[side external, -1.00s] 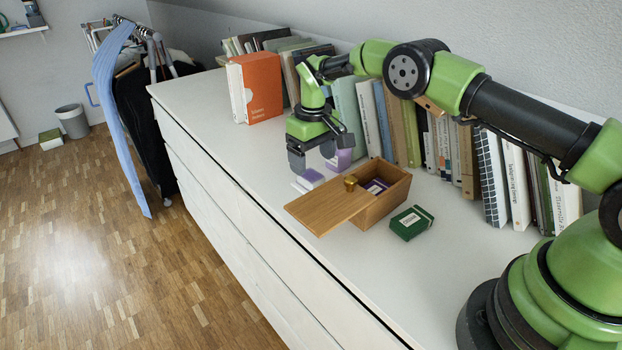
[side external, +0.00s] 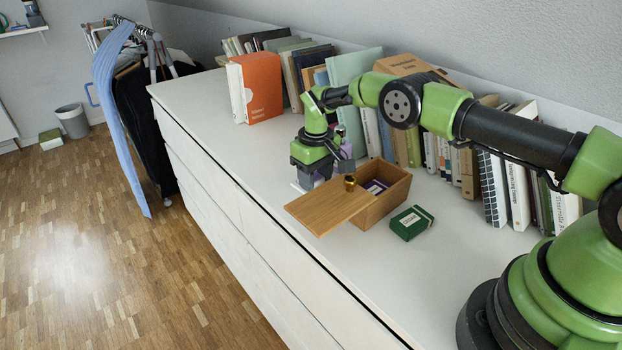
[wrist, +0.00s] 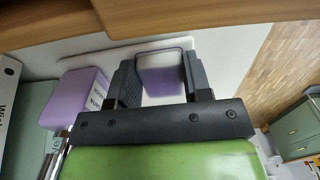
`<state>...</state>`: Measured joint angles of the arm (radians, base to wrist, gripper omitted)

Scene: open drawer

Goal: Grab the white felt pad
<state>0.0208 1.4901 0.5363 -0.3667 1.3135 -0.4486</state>
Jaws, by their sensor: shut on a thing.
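A small block with a white felt pad (wrist: 160,62) and a purple part (wrist: 161,84) sits between my jaws in the wrist view. My gripper (wrist: 162,74) is shut on it, a finger on either side. In the side view my gripper (side external: 318,180) is low over the dresser top, left of the wooden box. It hides most of the block there.
A wooden box (side external: 387,208) with its lid (side external: 325,208) slid partly off and a brass knob (side external: 350,182) stands close right of my gripper. A green box (side external: 411,223) lies in front. A purple block (wrist: 75,98) stands beside my gripper. Books (side external: 440,150) line the wall.

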